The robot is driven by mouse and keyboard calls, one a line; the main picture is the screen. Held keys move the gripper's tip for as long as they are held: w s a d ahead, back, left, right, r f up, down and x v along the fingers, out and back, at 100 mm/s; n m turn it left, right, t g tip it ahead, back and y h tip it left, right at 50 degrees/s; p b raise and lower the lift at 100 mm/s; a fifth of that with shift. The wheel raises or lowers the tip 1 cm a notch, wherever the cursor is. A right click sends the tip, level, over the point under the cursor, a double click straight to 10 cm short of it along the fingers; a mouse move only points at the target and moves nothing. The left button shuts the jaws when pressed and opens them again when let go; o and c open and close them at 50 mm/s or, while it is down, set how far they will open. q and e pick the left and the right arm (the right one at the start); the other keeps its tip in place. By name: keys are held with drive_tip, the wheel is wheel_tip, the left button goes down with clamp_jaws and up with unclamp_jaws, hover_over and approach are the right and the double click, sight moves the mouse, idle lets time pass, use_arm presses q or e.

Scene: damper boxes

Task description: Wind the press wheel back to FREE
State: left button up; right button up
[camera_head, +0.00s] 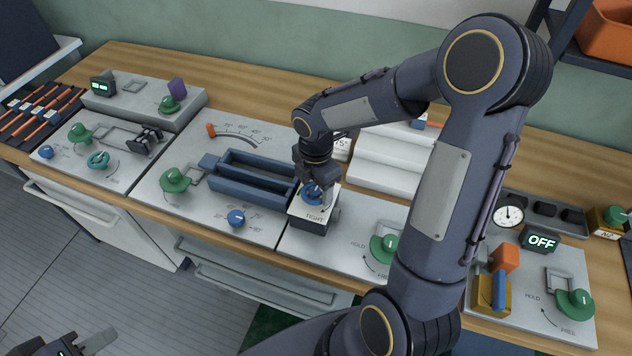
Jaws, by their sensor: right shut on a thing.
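The press wheel (312,194) is a blue wheel on top of a small white and dark block. The word TIGHT shows on the block's front label (313,216); no FREE mark shows on this block. My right gripper (318,188) reaches down from above and is shut on the wheel, hiding part of it. My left gripper (98,341) is at the bottom left corner, low in front of the bench and far from the wheel.
A blue slotted holder (252,178) stands just left of the press. White stepped trays (385,165) lie behind, partly hidden by my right arm. A green knob (383,248) sits right of the press. An orange and blue clamp (500,275) is further right.

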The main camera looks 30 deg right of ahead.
sight(316, 190)
drive_tip(key=shift+n, duration=0.6)
drive_tip(key=o, duration=1)
wheel_tip(316, 190, up, 8)
drive_tip(key=shift+f, duration=0.1)
